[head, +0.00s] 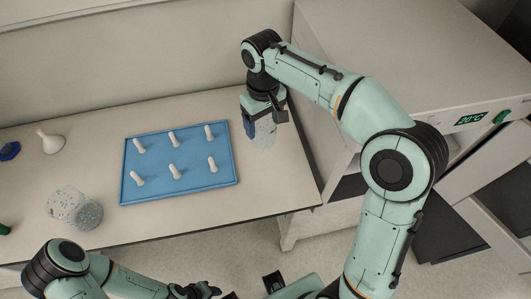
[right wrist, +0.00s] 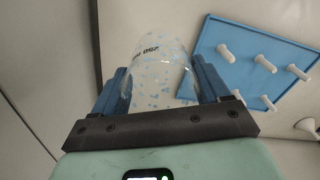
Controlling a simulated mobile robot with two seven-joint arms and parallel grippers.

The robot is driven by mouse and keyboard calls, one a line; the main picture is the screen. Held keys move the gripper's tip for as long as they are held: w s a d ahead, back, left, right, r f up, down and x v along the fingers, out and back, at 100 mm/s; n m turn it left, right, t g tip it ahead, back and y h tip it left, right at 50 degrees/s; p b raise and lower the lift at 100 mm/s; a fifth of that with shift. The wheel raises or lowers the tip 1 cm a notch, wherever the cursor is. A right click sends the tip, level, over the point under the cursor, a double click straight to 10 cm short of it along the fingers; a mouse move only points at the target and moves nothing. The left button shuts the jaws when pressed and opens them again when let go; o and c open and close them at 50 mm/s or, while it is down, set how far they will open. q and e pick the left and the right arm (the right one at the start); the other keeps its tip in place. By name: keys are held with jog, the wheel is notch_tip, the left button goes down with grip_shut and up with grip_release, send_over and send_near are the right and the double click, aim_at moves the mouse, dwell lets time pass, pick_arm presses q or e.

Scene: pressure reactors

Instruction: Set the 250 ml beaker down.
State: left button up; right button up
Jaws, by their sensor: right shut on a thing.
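The 250 ml beaker (head: 264,136) is clear, with pale blue specks. My right gripper (head: 264,114) is shut on it from above, near the right end of the bench. In the right wrist view the beaker (right wrist: 160,75) sits between the two blue fingers of the gripper (right wrist: 160,92), and dark lettering shows on its wall. I cannot tell whether its base touches the bench top (head: 285,180). My left gripper (head: 205,290) is at the bottom edge of the head view, partly cut off; its jaw state is unclear.
A blue tray with white pegs (head: 180,193) lies left of the beaker. Speckled clear glassware (head: 68,205) and a white flask (head: 50,142) stand farther left. A large cabinet with a green display (head: 470,118) stands close on the right. Bare bench lies in front of the beaker.

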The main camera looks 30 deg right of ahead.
pick_arm(q)
jog(key=shift+s+f+b, duration=0.3)
jog(key=shift+f+b, duration=0.15)
jog(key=shift+f, duration=0.15)
jog(key=shift+s+f+b, duration=0.3)
jog(key=shift+f+b, duration=0.1)
jog(key=shift+f, duration=0.2)
pick_arm(e)
notch_tip(320, 180, down, 13)
jog(key=shift+f, duration=0.15)
jog(key=shift+w+f, duration=0.1)
jog(key=shift+f, duration=0.05)
pick_arm(q)
jog(key=shift+f, duration=0.1)
pick_arm(e)
jog(key=o, duration=1.1)
